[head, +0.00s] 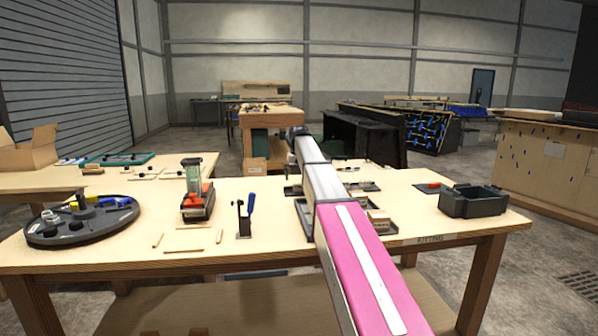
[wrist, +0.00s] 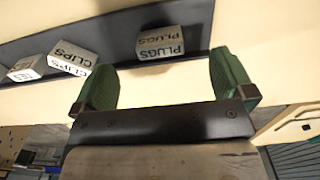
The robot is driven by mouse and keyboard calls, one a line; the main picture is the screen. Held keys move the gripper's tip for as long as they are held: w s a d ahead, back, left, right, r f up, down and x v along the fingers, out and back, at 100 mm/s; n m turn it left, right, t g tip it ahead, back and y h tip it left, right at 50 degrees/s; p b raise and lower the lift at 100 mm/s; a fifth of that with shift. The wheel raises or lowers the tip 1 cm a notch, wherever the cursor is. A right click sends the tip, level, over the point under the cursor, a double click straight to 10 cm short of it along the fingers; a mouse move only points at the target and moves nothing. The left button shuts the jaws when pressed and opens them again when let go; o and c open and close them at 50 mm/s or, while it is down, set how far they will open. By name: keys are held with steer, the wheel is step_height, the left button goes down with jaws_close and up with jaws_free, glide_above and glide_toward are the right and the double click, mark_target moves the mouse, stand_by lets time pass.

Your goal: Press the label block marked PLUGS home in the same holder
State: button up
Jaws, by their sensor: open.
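The label block marked PLUGS (wrist: 160,42) is a small pale block in the wrist view, with its lettering on two faces. It sits at the near edge of a long dark holder (wrist: 200,38); how deep it is seated cannot be told. The block marked CLIPS (wrist: 70,58) is to its left, turned at an angle, with another pale block (wrist: 27,68) further left. My gripper (wrist: 162,66) is open, its green fingers spread to either side of the PLUGS block and apart from it, with nothing between them. In the head view my arm hides the gripper.
On the wooden table (head: 270,258) stand a round dark tray (head: 85,232), a red-based device (head: 198,205), a small stand with a blue-handled tool (head: 246,215) and a dark open bin (head: 472,201). Small wooden sticks lie loose. Low dark trays flank my arm.

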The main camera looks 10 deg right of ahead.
mark_target(299, 184)
steer(key=shift+f, duration=2.55)
steer(key=c, duration=1.2)
steer(key=shift+o, duration=0.2)
steer(key=shift+r, duration=0.15)
steer(key=shift+r, duration=2.85)
